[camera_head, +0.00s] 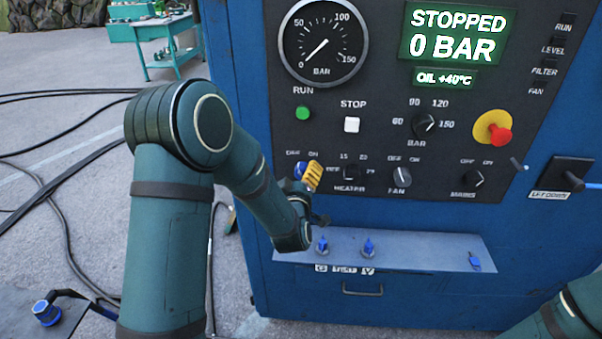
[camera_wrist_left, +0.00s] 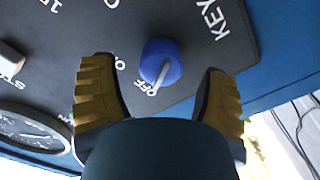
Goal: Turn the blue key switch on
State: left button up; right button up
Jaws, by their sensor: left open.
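The blue key switch (camera_wrist_left: 161,62) sits on the dark control panel in the left wrist view. It is a round blue knob with a grey pointer bar, and the bar points at the OFF label. The ON label is beside it, to the left in that view. In the head view the blue switch (camera_head: 300,168) is partly covered by my left gripper (camera_head: 312,177). My left gripper (camera_wrist_left: 156,78) is open, with one yellow ribbed finger on each side of the switch. No clear contact shows. My right gripper is out of view.
A heater knob (camera_head: 351,172) and a fan knob (camera_head: 400,176) are right of the switch. The green RUN button (camera_head: 303,113) and white STOP button (camera_head: 351,124) are above. A ledge (camera_head: 430,247) with blue fittings juts out below. The display (camera_head: 458,34) reads STOPPED, 0 BAR.

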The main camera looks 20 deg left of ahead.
pick_arm(q)
jog(key=shift+x, duration=0.8)
jog(key=shift+c, duration=0.2)
jog(key=c, duration=1.2)
jog(key=shift+o, duration=0.2)
